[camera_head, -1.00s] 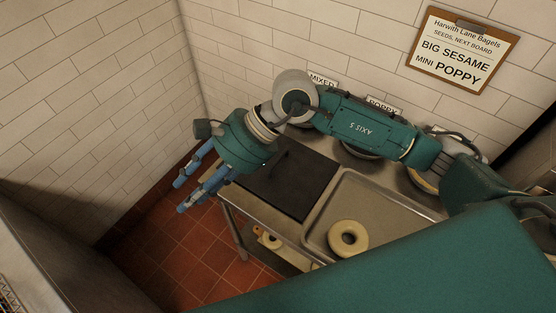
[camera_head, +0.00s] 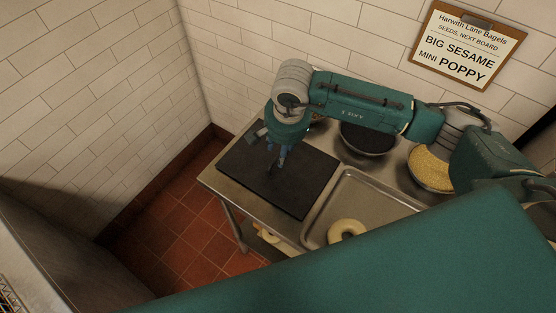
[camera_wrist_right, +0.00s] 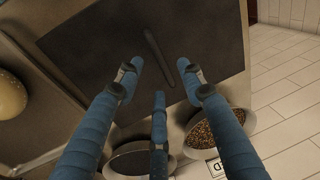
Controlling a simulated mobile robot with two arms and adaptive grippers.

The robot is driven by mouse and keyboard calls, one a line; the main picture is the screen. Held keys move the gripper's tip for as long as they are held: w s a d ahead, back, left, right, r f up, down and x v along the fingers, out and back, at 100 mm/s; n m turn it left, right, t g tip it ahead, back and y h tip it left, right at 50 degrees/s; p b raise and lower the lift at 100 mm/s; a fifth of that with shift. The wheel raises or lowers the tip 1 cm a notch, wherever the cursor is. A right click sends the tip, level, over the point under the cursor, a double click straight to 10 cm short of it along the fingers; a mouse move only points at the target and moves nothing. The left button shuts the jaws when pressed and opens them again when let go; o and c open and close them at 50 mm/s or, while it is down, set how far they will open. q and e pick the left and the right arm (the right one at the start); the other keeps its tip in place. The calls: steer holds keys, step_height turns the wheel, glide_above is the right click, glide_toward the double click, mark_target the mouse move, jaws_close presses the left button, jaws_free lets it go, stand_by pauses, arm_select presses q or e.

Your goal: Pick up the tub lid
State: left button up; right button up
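The tub lid looks to be the flat dark square panel (camera_head: 302,184) at the left end of the metal counter. In the right wrist view the lid (camera_wrist_right: 95,48) carries a raised bar handle (camera_wrist_right: 157,55). My right gripper (camera_head: 276,168) points down over the lid; its hand hides the handle in the head view. In the right wrist view the right gripper (camera_wrist_right: 156,80) has its blue fingers spread, with the handle ahead between them and nothing held. I cannot tell its exact height above the lid. My left gripper is not in view.
A metal tray (camera_head: 372,192) with a bagel (camera_head: 347,229) is right of the lid. A dark-filled bowl (camera_head: 368,138) and a yellow-seed bowl (camera_head: 430,168) stand behind. A mixed-seed bowl (camera_wrist_right: 221,124) shows in the wrist view. A wall (camera_head: 110,110) is at left.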

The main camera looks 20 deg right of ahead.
steer(key=shift+w+a+f+p, duration=0.1)
steer(key=shift+f+p, duration=0.1)
steer(key=shift+f, duration=0.4)
steer(key=shift+w+d+f+p, duration=0.1)
steer(key=shift+f+p, duration=0.15)
steer(key=shift+f, duration=0.4)
steer(key=shift+w+a+f+p, duration=0.1)
steer(key=shift+f+p, duration=0.1)
steer(key=shift+f, duration=0.4)
jaws_close()
